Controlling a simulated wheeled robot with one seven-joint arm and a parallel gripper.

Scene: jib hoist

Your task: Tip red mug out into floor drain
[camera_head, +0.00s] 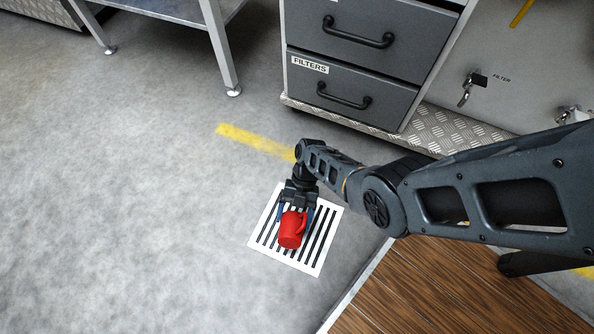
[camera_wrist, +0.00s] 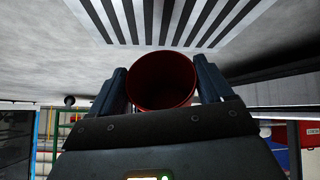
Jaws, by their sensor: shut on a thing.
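The red mug (camera_head: 291,230) is held over the floor drain, a white plate with dark slots (camera_head: 262,256). My gripper (camera_head: 294,214) is shut on the mug, with a finger on each side of it. In the wrist view the mug (camera_wrist: 162,80) sits between the two fingers, and I look into its round opening. The drain's slotted plate (camera_wrist: 150,20) fills the top of the wrist view. The mug looks tilted, but I cannot tell by how much. Whether anything is in the mug or pouring from it cannot be made out.
A grey drawer cabinet labelled FILTERS (camera_head: 340,85) stands behind the drain. A metal table leg (camera_head: 222,50) is at the upper left. A wooden deck (camera_head: 450,290) lies at the lower right. The grey floor (camera_head: 120,190) to the left is clear.

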